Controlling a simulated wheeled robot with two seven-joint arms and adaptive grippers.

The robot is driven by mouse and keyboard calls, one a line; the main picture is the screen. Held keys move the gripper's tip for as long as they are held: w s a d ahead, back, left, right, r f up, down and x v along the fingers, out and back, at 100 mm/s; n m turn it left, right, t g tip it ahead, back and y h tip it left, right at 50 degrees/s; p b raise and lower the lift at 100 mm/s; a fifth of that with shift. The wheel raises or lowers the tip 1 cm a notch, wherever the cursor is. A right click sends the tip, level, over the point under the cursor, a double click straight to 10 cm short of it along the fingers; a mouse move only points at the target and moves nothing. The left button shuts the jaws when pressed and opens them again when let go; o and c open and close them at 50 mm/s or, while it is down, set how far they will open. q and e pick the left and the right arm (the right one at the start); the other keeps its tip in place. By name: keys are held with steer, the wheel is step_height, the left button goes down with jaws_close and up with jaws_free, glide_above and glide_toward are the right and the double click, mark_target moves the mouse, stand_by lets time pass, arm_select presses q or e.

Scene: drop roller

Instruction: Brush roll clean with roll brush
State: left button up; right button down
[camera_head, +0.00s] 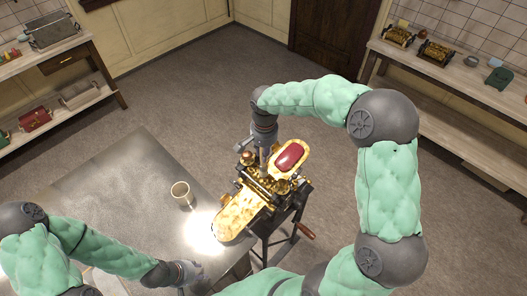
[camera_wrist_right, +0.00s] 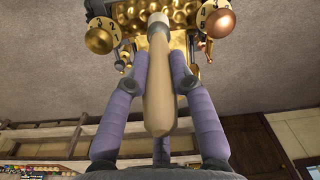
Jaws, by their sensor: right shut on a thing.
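The drop roller (camera_head: 270,184) is a brass and dark metal machine on a stand at the table's right edge. My right gripper (camera_head: 262,150) is over its far side. In the right wrist view, my right gripper (camera_wrist_right: 158,68) is shut on the pale wooden handle of the roll brush (camera_wrist_right: 157,95). The brush's white collar points at the dimpled brass roll area (camera_wrist_right: 183,50); its bristles are hidden, so I cannot tell whether they touch a roll.
A cream mug (camera_head: 181,194) stands on the grey table (camera_head: 120,190), left of the machine. A brass tray (camera_head: 238,215) extends toward the table, and an oval brass tray holding something red (camera_head: 290,156) sits at the far right. A crank handle (camera_head: 306,231) juts out right.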

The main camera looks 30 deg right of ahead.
arm_select(q)
steer(key=shift+f+b, duration=0.4)
arm_select(e)
steer(key=shift+f, duration=0.5)
arm_select(q)
steer(key=shift+s+a+f+b, duration=0.1)
steer(key=shift+f+b, duration=0.2)
arm_select(e)
steer(key=shift+a+f, duration=0.1)
steer(key=shift+f, duration=0.2)
steer(key=shift+s, duration=0.15)
arm_select(q)
steer(key=shift+f, duration=0.15)
stand_by(0.9)
